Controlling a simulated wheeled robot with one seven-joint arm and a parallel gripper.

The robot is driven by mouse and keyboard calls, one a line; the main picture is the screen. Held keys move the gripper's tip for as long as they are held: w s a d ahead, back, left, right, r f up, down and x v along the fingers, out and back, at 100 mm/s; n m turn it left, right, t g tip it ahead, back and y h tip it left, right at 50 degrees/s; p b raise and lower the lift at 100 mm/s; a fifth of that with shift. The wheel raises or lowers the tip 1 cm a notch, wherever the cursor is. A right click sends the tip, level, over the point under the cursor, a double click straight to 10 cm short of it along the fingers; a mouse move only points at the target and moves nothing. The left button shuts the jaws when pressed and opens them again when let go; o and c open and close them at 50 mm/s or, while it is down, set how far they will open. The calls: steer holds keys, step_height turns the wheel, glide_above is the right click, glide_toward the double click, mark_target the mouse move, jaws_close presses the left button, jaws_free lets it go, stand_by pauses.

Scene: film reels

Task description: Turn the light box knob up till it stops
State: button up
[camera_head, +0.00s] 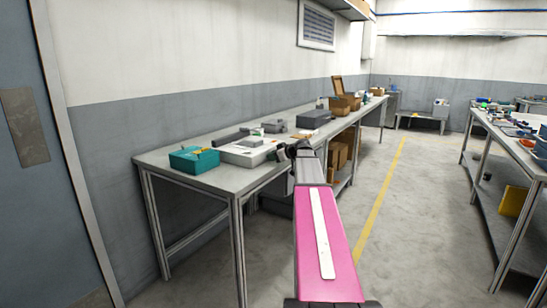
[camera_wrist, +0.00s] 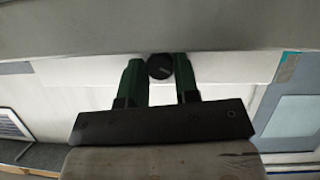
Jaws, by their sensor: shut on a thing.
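The light box (camera_head: 245,151) is a low white and grey unit on the workbench in the head view. Its pale front also shows across the wrist view (camera_wrist: 85,72). The knob (camera_wrist: 160,66) is a small round black dial on that front. My gripper (camera_wrist: 160,72) has its two dark green fingers on either side of the knob, shut on it. In the head view my gripper (camera_head: 288,151) is at the right side of the light box, and the knob is hidden there.
A teal box (camera_head: 194,159) sits left of the light box on the grey workbench (camera_head: 215,183). A dark grey case (camera_head: 314,119) and open cardboard boxes (camera_head: 346,103) stand farther back. A second bench (camera_head: 505,145) with clutter is at right. The floor between is clear.

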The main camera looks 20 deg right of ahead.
steer(key=m+g+y, duration=0.1)
steer(key=m, duration=0.1)
steer(key=shift+w+d+m+y, duration=0.1)
steer(key=shift+m+y, duration=0.2)
steer(key=shift+m, duration=0.1)
steer(key=o, duration=0.9)
steer(key=shift+o, duration=0.2)
steer(key=v, duration=1.1)
steer(key=shift+w, duration=0.15)
